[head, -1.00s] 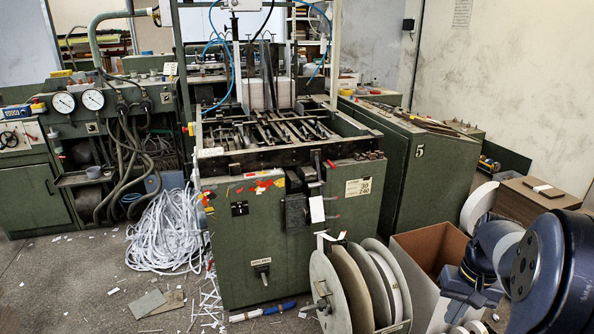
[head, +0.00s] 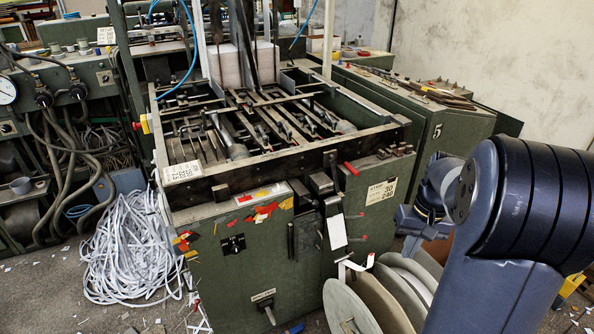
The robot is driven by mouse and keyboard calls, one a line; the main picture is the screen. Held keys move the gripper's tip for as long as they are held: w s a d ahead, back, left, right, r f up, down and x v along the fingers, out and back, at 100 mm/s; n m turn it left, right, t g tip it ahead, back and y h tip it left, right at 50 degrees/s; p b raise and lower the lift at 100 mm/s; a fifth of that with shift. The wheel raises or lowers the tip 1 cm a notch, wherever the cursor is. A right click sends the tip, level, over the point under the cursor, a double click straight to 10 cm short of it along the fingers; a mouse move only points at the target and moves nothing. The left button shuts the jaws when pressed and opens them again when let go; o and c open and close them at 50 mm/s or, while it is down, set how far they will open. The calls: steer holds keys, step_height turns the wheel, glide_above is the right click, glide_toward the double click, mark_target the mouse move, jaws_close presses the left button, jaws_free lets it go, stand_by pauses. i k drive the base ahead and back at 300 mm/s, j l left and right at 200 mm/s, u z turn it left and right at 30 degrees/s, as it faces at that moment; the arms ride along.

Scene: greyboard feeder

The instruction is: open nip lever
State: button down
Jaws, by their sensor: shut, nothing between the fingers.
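The green feeder machine (head: 225,262) stands in the middle of the head view. A red-tipped lever (head: 351,169) sticks out at the top right of its front, beside a dark bracket. Smaller red-tipped handles (head: 356,215) sit lower, beside a hanging white tag. I cannot tell for sure which one is the nip lever. My gripper (head: 412,222) is at the end of my blue arm, right of these handles and apart from them. It is shut and empty, with its fingers small and hard to make out.
Large paper reels (head: 370,300) stand on the floor close in front of the machine's right side. A heap of white paper strips (head: 130,245) lies at the left. A green cabinet (head: 440,130) marked 5 stands behind my arm. A black switch lever (head: 268,313) is low on the front.

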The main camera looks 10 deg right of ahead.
mark_target(314, 203)
steer(key=i+j, duration=0.25)
steer(key=i, duration=0.15)
steer(key=i+j, duration=0.2)
steer(key=i, duration=0.15)
steer(key=i+j, duration=0.25)
steer(key=i, duration=0.15)
